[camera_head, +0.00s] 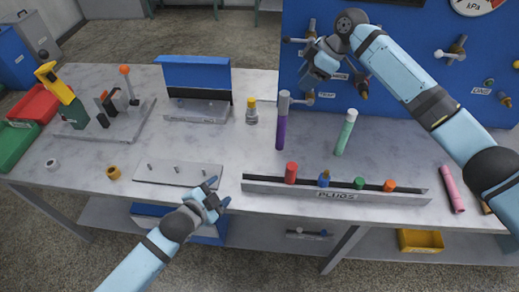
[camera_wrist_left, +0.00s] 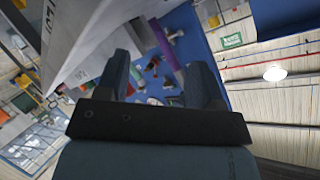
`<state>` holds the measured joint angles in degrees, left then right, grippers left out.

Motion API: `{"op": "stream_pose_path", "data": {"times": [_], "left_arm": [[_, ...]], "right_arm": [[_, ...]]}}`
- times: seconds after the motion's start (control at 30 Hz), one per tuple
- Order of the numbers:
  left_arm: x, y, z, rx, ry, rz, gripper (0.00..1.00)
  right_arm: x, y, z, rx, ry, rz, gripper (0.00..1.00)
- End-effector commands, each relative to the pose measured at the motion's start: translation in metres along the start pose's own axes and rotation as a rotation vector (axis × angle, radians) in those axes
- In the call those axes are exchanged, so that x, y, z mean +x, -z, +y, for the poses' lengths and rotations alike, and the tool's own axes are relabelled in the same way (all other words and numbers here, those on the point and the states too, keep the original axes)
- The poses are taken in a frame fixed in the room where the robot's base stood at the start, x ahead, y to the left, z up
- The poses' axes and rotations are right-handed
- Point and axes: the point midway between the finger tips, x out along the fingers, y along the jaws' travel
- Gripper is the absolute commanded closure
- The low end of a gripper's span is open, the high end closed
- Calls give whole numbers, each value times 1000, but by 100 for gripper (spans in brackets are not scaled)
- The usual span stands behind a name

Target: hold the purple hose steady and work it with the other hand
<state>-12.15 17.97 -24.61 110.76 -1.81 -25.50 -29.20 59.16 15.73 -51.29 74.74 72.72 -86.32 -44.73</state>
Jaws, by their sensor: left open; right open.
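The purple hose (camera_head: 281,132) hangs upright from a grey fitting (camera_head: 284,101) in front of the blue board. My left gripper (camera_head: 219,191) is open and empty, low over the table's front edge, left of and nearer than the hose. Its two fingers (camera_wrist_left: 158,80) stand apart in the left wrist view, with a purple piece beyond them that I cannot identify for sure. My right gripper (camera_head: 312,65) is open near the board, above and right of the purple hose, close to the fittings and apart from the hose.
A plug rack (camera_head: 336,194) with several plugs lies along the front edge. A pink hose (camera_head: 452,190) lies at the right. A metal plate (camera_head: 180,173) lies near my left gripper. A yellow-capped fitting (camera_head: 252,113) stands behind.

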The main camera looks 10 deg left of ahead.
Motion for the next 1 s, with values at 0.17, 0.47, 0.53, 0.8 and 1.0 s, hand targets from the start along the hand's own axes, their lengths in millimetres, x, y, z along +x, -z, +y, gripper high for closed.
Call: {"op": "stream_pose_path", "data": {"times": [0.17, 0.47, 0.53, 0.8, 1.0], "left_arm": [[36, 35, -47, 419, 30, 54, 39], [87, 88, -50, 1365, 40, 104, 39], [96, 95, -42, 1603, 40, 110, 39], [117, 98, -28, 2269, 50, 110, 39], [125, 96, -26, 2429, 54, 106, 39]], "right_arm": [[0, 0, 0, 0, 0, 0, 57], [0, 0, 0, 0, 0, 0, 57], [0, 0, 0, 0, 0, 0, 57], [0, 0, 0, 0, 0, 0, 57], [0, 0, 0, 0, 0, 0, 57]]}}
